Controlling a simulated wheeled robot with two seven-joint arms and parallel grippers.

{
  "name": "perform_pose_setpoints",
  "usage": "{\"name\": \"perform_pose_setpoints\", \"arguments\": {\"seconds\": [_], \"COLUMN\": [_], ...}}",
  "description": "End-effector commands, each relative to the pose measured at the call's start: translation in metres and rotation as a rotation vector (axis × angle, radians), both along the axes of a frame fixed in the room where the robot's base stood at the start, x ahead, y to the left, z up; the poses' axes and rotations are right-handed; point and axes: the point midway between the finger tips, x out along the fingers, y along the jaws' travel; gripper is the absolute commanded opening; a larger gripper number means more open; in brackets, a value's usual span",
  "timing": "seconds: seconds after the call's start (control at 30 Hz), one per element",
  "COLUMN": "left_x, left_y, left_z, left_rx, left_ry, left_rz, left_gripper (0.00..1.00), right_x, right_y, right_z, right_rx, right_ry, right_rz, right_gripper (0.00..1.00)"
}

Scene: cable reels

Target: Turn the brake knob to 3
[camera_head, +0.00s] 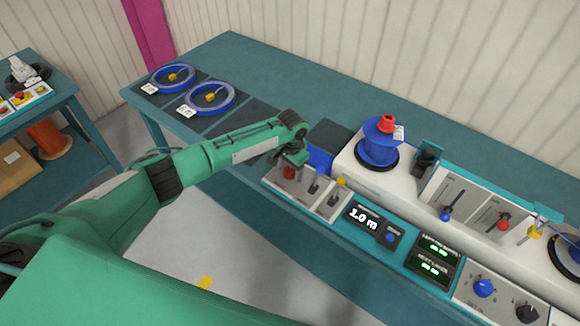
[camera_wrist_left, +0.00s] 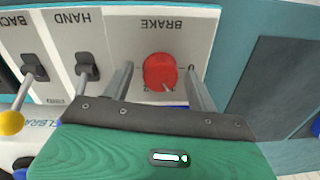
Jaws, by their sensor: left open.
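The red brake knob (camera_wrist_left: 159,70) sits on a light panel under the label BRAKE, which reads upside down in the left wrist view. My left gripper (camera_wrist_left: 160,74) is open, with one finger on each side of the knob; I cannot tell whether they touch it. A small pale mark shows on the knob's lower edge, but the dial numbers are not legible. In the head view the knob (camera_head: 289,173) shows just below my left gripper (camera_head: 291,158) at the left end of the control panel. My right gripper is not in view.
Beside the brake panel are the HAND lever (camera_wrist_left: 87,66) and a yellow-tipped lever (camera_wrist_left: 12,122). A display (camera_head: 363,217) reads 1.0 m. A blue reel (camera_head: 380,148) stands on the white machine behind. Two blue cable coils (camera_head: 210,98) lie at the bench's far left.

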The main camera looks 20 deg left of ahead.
Motion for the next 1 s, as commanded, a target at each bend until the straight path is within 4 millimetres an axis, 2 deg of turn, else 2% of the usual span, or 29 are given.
{"name": "perform_pose_setpoints", "arguments": {"seconds": [0.23,0.4,0.47,0.77,1.0], "left_x": [0.0001,0.0,0.0,-0.0003,-0.0003], "left_y": [0.0001,0.0002,0.0002,0.0002,0.0005], "left_z": [-0.0008,-0.0006,-0.0005,-0.0002,0.0002], "left_rx": [0.0,0.0,0.0,-0.001,-0.001], "left_ry": [0.0,0.0,0.0,0.001,0.001], "left_rz": [0.0,0.0,0.0,-0.032,-0.159], "left_gripper": [0.57,0.23,0.14,0.14,0.14], "right_x": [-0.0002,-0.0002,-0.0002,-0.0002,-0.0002], "right_y": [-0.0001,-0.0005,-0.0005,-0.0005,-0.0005], "right_z": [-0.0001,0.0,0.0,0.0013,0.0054], "right_rx": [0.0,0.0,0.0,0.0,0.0], "right_ry": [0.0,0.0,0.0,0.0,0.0], "right_rz": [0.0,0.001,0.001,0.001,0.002], "right_gripper": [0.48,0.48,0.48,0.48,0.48]}}
